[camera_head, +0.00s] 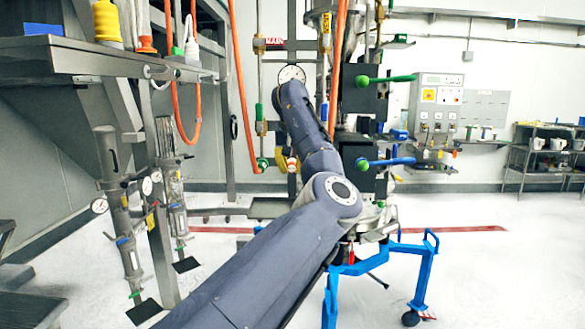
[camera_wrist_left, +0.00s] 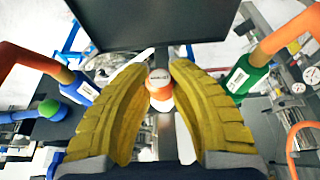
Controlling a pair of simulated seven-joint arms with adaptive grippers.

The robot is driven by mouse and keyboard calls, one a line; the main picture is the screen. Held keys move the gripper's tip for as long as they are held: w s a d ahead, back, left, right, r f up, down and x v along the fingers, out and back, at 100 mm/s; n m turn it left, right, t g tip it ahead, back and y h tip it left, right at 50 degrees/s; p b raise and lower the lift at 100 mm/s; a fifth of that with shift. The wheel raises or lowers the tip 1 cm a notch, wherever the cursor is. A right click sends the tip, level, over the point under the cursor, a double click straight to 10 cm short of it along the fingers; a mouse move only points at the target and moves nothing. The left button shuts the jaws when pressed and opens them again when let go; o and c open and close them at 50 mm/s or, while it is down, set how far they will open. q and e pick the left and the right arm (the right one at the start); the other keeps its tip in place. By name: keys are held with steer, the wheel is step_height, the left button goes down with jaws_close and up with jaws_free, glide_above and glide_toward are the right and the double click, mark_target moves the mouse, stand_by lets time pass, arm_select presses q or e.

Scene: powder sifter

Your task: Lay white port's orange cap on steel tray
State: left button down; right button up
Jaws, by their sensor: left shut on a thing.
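My left gripper (camera_wrist_left: 160,80) has yellow ribbed fingers, with their tips on either side of a white, labelled round piece with an orange band, the orange cap (camera_wrist_left: 161,98). It is shut on this piece. In the head view, the left gripper (camera_head: 283,161) is small, beyond my arm, with the orange and white cap (camera_head: 292,165) at its tips. Whether the cap is still on the white port cannot be told. A dark grey flat plate (camera_head: 268,208), possibly the steel tray, lies below the gripper. A dark flat panel (camera_wrist_left: 150,22) fills the top of the left wrist view.
Orange hoses hang on both sides; in the wrist view they end in a blue fitting (camera_wrist_left: 80,88) and a green fitting (camera_wrist_left: 246,76). Green (camera_head: 385,79) and blue (camera_head: 386,162) handles stand right of my arm. A blue wheeled frame (camera_head: 424,275) stands on the floor.

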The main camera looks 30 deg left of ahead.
mark_target(291, 171)
arm_select(q)
steer(key=shift+s+d+f, duration=0.1)
steer(key=shift+s+f, duration=0.05)
steer(key=shift+f, duration=0.05)
stand_by(0.3)
steer(key=shift+s+d+r, duration=0.1)
steer(key=shift+s+d, duration=0.4)
steer(key=shift+s, duration=0.3)
steer(key=shift+s+d, duration=0.45)
steer(key=shift+s, duration=0.35)
steer(key=shift+g+h, duration=0.4)
steer(key=shift+g, duration=0.3)
steer(key=shift+x, duration=5.2)
steer(key=shift+f, duration=0.9)
